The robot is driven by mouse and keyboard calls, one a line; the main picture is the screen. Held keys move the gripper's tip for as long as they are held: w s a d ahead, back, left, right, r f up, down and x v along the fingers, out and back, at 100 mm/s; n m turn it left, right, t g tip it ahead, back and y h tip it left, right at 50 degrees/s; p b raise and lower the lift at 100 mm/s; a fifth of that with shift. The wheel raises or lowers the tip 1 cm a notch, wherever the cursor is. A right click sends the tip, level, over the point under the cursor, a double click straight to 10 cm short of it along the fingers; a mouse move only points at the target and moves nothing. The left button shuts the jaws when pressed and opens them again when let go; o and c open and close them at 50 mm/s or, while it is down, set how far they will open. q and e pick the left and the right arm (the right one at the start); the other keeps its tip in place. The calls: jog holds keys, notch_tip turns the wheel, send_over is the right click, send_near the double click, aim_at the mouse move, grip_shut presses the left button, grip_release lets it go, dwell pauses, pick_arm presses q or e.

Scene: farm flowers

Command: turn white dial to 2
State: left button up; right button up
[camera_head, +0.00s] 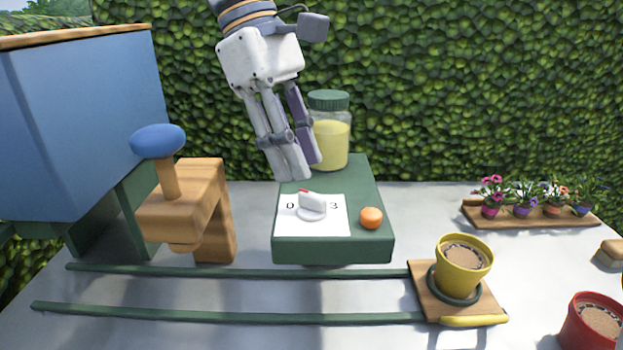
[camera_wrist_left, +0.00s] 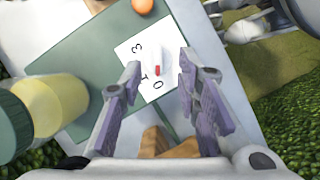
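The white dial (camera_head: 313,207) sits on a white card (camera_head: 320,229) on the green box. Its red mark is at its far left end in the head view. There, 0 and 3 show on either side and the other numbers are hidden. In the left wrist view the dial (camera_wrist_left: 157,58) shows with 3, a 1-like mark and 0 around it; I cannot make out a 2. My left gripper (camera_head: 299,171) points down above and behind the dial, apart from it. In the wrist view its fingers (camera_wrist_left: 159,61) are spread and empty. My right gripper is not identifiable.
An orange ball (camera_head: 371,218) is right of the card on the green box (camera_head: 333,250). A yellow jar (camera_head: 330,132) stands behind. A wooden stand with a blue knob (camera_head: 158,140) is left. Green rails run in front to a yellow pot (camera_head: 463,265). A flower tray (camera_head: 530,217) is right.

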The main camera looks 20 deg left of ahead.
aim_at(311, 195)
pick_arm(q)
jog(key=x, duration=0.5)
jog(key=shift+w, duration=0.1)
grip_shut()
jog(key=shift+m, duration=0.3)
jog(key=m+g, duration=0.1)
jog(key=m, duration=0.3)
jog(key=shift+g+y, duration=0.3)
jog(key=shift+g, duration=0.1)
jog(key=m+y, duration=0.1)
jog(key=m, duration=0.2)
jog(key=shift+w+m+g, duration=0.1)
jog(key=shift+m+g, duration=0.2)
jog(key=shift+g, duration=0.1)
jog(key=m+y, duration=0.1)
jog(key=m, duration=0.2)
jog(key=shift+m+g, duration=0.3)
jog(key=shift+m+y, duration=0.9)
jog(key=shift+m, duration=1)
